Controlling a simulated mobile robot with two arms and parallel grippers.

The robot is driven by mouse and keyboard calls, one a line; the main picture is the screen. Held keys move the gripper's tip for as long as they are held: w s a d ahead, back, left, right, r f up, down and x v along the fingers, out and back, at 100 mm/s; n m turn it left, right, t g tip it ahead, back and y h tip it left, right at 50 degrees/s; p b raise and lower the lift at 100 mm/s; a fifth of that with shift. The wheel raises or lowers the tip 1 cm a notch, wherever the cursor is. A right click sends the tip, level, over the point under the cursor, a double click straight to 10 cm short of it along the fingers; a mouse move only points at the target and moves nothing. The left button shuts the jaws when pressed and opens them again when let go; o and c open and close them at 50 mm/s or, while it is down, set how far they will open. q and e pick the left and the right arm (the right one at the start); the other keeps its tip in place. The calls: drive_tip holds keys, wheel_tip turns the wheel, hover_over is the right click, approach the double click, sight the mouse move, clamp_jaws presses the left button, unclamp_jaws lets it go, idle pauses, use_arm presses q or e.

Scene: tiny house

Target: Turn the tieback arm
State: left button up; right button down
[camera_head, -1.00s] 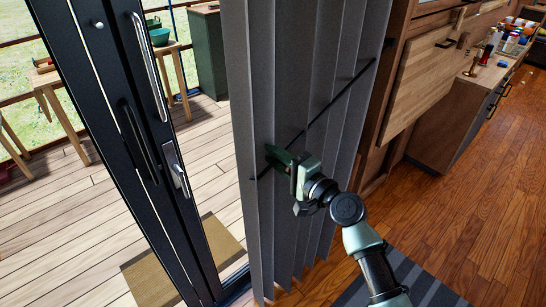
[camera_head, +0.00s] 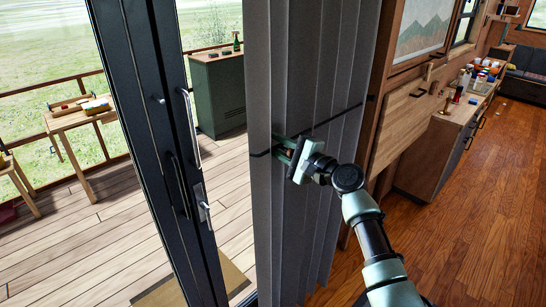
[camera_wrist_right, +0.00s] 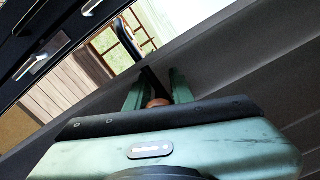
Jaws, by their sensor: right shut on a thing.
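A tall grey pleated curtain (camera_head: 335,75) hangs beside the dark door. A thin black tieback arm (camera_head: 320,120) crosses its front, sloping down to the left, with an end at the curtain's left edge. My right gripper (camera_head: 283,148) is at the left part of this arm, against the curtain, and is shut on it. The right wrist view shows the green fingers with the black tieback arm (camera_wrist_right: 152,82) between them and a brown rounded piece (camera_wrist_right: 158,103) at their base. The fingers partly hide the grip. My left gripper is not in view.
The black-framed glass door (camera_head: 150,130) with its handles stands left of the curtain, with a plank deck beyond. A wooden cabinet (camera_head: 425,160) with a cluttered top is at the right. The wooden floor (camera_head: 470,220) is clear there.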

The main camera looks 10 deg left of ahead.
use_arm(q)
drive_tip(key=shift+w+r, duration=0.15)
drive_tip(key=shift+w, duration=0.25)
use_arm(e)
drive_tip(key=shift+w+r, duration=0.1)
drive_tip(key=shift+r, duration=0.6)
drive_tip(key=c, duration=1.3)
unclamp_jaws()
drive_tip(key=shift+c, duration=0.2)
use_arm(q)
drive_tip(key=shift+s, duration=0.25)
use_arm(e)
drive_tip(key=shift+f, duration=0.3)
